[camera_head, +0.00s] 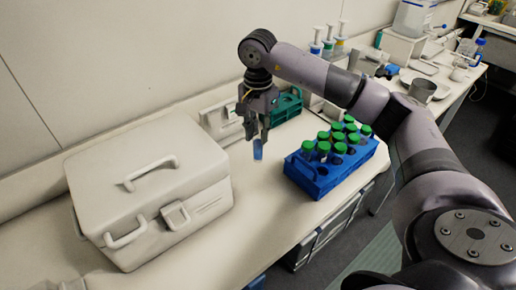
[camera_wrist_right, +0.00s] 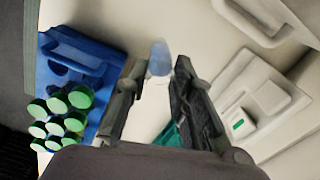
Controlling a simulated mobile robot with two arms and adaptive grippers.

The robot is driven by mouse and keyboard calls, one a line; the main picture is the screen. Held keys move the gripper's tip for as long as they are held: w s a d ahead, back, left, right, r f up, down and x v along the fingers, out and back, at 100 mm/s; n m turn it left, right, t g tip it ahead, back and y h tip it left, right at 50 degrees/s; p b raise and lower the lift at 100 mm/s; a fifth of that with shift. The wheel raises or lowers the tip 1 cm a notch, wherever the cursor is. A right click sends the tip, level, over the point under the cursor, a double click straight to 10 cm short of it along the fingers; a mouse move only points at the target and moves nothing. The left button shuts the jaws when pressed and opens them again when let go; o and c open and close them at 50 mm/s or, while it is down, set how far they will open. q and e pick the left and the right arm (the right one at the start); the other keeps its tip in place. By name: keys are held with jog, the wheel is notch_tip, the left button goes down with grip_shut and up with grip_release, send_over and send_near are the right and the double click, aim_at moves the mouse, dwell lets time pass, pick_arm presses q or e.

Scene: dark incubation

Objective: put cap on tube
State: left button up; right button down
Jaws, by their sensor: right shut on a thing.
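My right gripper (camera_head: 255,115) is shut on a small tube with blue in it (camera_head: 258,150) and holds it roughly upright above the bench. The tube's upper part is hidden between the fingers. In the right wrist view the blue end of the tube (camera_wrist_right: 159,58) shows just past the fingertips (camera_wrist_right: 155,72). A blue rack (camera_head: 318,182) stands right of the gripper and holds several tubes with green caps (camera_head: 338,148); it also shows at the left of the wrist view (camera_wrist_right: 75,65). I cannot make out a loose cap. My left gripper is not in view.
A large white lidded box (camera_head: 150,190) stands on the bench to the left. A green rack (camera_head: 287,106) and a white device (camera_head: 220,122) stand by the wall behind the gripper. The bench (camera_head: 235,240) in front of the gripper is clear.

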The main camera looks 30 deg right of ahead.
aim_at(258, 150)
notch_tip(258, 150, down, 2)
jog(key=shift+f, duration=0.1)
notch_tip(258, 150, down, 4)
jog(key=shift+p, duration=0.65)
jog(key=shift+f, duration=0.3)
jog(key=shift+f, duration=0.15)
jog(key=c, duration=1.4)
grip_release()
jog(key=shift+o, duration=0.2)
jog(key=shift+r, duration=0.2)
